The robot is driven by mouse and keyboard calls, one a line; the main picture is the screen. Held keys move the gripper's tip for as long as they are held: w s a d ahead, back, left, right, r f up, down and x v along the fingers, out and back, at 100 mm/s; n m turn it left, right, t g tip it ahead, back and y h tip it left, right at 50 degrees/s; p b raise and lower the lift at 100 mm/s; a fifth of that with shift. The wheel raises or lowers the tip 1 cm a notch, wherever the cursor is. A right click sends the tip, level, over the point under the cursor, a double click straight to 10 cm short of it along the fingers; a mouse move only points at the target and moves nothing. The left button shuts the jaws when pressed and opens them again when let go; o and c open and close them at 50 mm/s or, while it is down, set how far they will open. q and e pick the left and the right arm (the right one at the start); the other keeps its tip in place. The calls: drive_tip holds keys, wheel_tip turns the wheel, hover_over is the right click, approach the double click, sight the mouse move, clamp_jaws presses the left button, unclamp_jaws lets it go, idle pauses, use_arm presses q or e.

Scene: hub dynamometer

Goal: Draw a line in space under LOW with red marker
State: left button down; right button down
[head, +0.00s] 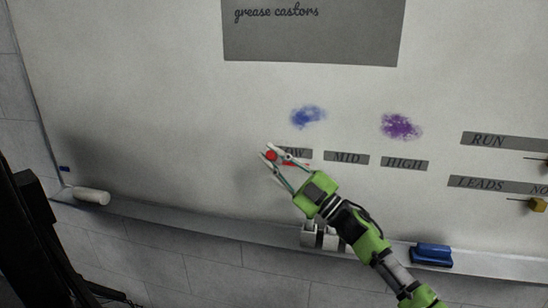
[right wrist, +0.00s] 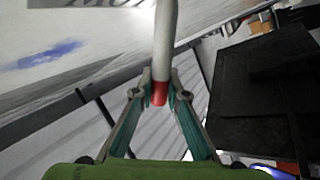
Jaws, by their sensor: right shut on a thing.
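My right gripper (head: 274,161) is shut on the red marker (head: 271,155), at the left end of the LOW label (head: 297,153) on the whiteboard. In the right wrist view my right gripper (right wrist: 160,90) pinches the marker near its red end (right wrist: 160,96), and its white body points away toward the board. A small red streak (head: 300,164) shows just below LOW, partly behind the fingers. Whether the tip touches the board is hidden. My left gripper is not in view.
MID (head: 346,158) and HIGH (head: 404,164) labels lie right of LOW. Blue (head: 308,116) and purple (head: 400,126) smudges sit above. The ledge (head: 190,214) below holds a white cylinder (head: 91,195) and a blue eraser (head: 431,254).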

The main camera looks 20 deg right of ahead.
drive_tip(key=shift+w+a, duration=0.3)
drive_tip(key=shift+a, duration=0.2)
drive_tip(key=shift+w+a, duration=0.4)
drive_tip(key=shift+a, duration=0.1)
drive_tip(key=s+a+p, duration=0.3)
drive_tip(key=s+a, duration=0.2)
drive_tip(key=s, duration=0.2)
drive_tip(key=shift+s, duration=0.25)
idle(0.4)
idle(0.4)
